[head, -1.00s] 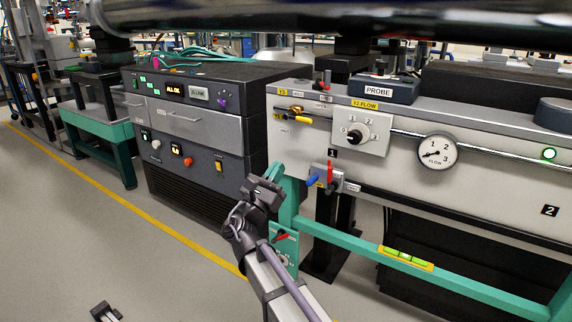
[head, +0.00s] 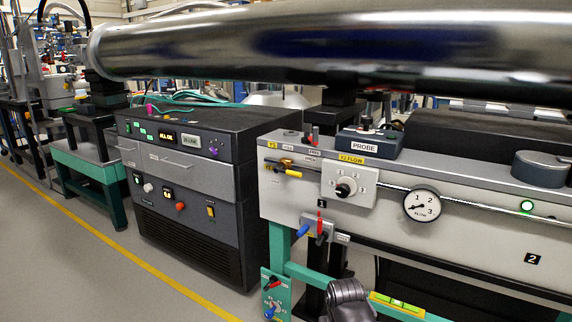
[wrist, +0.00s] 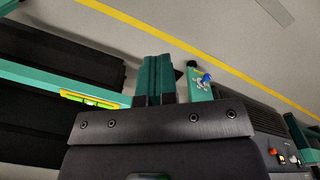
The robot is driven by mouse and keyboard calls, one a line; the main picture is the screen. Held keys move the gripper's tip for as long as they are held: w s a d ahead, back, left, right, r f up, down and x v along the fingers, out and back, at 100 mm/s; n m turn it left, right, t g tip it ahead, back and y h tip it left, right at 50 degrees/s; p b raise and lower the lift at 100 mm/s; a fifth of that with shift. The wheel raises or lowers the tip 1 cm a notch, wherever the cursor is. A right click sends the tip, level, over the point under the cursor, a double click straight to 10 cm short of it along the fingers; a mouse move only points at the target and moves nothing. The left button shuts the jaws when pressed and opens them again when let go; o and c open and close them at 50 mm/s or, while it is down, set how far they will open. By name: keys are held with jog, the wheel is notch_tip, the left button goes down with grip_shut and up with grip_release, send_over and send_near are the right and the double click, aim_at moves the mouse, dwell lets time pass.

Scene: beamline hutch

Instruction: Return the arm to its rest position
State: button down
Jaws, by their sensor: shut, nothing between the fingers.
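In the wrist view, my gripper (wrist: 155,62) shows as two narrow fingers side by side beyond a dark bolted bar. They are shut with nothing between them. Green framework shows behind and beside them. In the head view, only a dark rounded part of my arm shows at the bottom edge, in front of the green frame; the fingertips are not visible there.
The grey panel (head: 292,212) carries a flow knob (head: 345,188), a round gauge (head: 422,206) and levers. A green rail with a yellow level (head: 397,304) runs below it. A black control cabinet (head: 190,262) stands left. A large shiny pipe (head: 300,45) crosses above.

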jog(key=s+d+r+m+p, duration=0.1)
jog(key=d+r, duration=0.2)
jog(key=d, duration=0.1)
notch_tip(320, 180, up, 37)
jog(key=p, duration=3.7)
jog(key=shift+d+f, duration=0.15)
jog(key=shift+d, duration=0.15)
jog(key=shift+w, duration=0.1)
